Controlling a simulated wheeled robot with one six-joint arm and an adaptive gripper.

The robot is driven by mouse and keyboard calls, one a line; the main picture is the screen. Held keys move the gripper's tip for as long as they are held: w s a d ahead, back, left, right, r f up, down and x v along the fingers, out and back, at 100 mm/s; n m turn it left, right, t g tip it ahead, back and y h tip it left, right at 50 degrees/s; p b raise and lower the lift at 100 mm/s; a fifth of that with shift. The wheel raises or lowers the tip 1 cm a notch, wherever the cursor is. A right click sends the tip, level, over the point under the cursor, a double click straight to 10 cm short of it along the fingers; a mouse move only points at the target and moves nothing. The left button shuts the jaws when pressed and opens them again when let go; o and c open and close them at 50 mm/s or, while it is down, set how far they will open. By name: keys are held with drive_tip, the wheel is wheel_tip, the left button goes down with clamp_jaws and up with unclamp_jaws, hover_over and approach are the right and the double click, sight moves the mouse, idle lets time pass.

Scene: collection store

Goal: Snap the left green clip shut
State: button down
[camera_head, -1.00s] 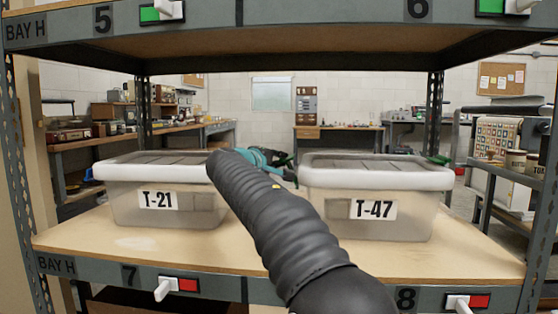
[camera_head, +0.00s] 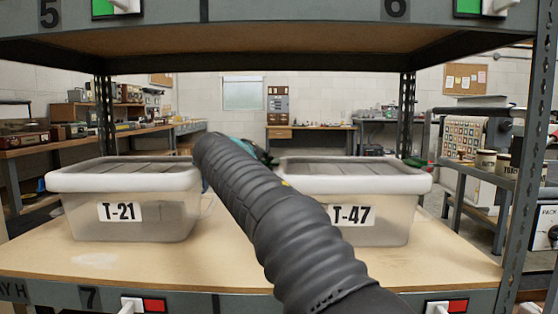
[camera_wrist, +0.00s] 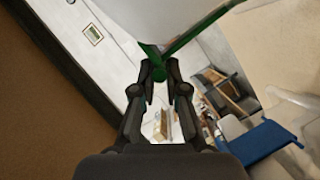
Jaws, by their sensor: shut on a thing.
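In the wrist view, my gripper (camera_wrist: 160,72) is shut on a green clip (camera_wrist: 151,54) at the rim of a pale bin. A long thin green part runs up and right from it. In the head view, tub T-21 (camera_head: 165,212) stands left and tub T-47 (camera_head: 392,230) right, both with lids on. A green clip (camera_head: 415,163) shows at T-47's right rim. My dark ribbed arm hides T-47's left end and most of the gripper. I cannot tell from the head view how the held clip sits against its lid.
Both tubs stand on a wooden shelf board (camera_head: 150,262) between metal uprights, with another shelf (camera_head: 300,45) close above. White switches with red and green labels line the shelf edges. A narrow gap separates the tubs. Workbenches stand behind.

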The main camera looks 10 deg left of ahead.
drive_tip(key=shift+a, duration=0.1)
drive_tip(key=c, duration=1.2)
unclamp_jaws()
drive_tip(key=v, duration=1.2)
drive_tip(key=shift+f, duration=0.15)
